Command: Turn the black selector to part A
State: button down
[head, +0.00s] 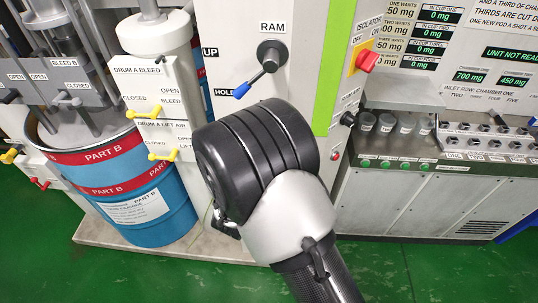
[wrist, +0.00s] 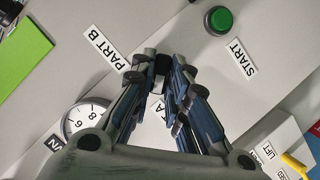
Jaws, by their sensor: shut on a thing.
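My gripper (wrist: 162,68) is shut on the black selector in the wrist view. The fingertips cover nearly all of the selector, so I cannot tell which way it points. The PART B label (wrist: 107,48) is on the grey panel, just left of the fingertips. A label ending in A (wrist: 160,108) shows partly between the fingers, its other letters hidden. In the head view my own wrist and forearm hide the gripper and the selector.
In the wrist view a green button (wrist: 218,20) and the START label (wrist: 243,58) are right of the fingertips, and a round gauge (wrist: 86,117) is lower left. In the head view the RAM lever (head: 262,68) is above my wrist, and the PART B drum (head: 135,195) stands left.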

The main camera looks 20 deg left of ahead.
jog(key=shift+a+n+p, duration=0.1)
jog(key=shift+n+p, duration=0.25)
jog(key=shift+n, duration=0.15)
jog(key=shift+t+h, duration=0.3)
jog(key=c, duration=1.6)
grip_release()
jog(key=shift+o, duration=0.2)
jog(key=v, duration=1.2)
jog(key=shift+w, duration=0.1)
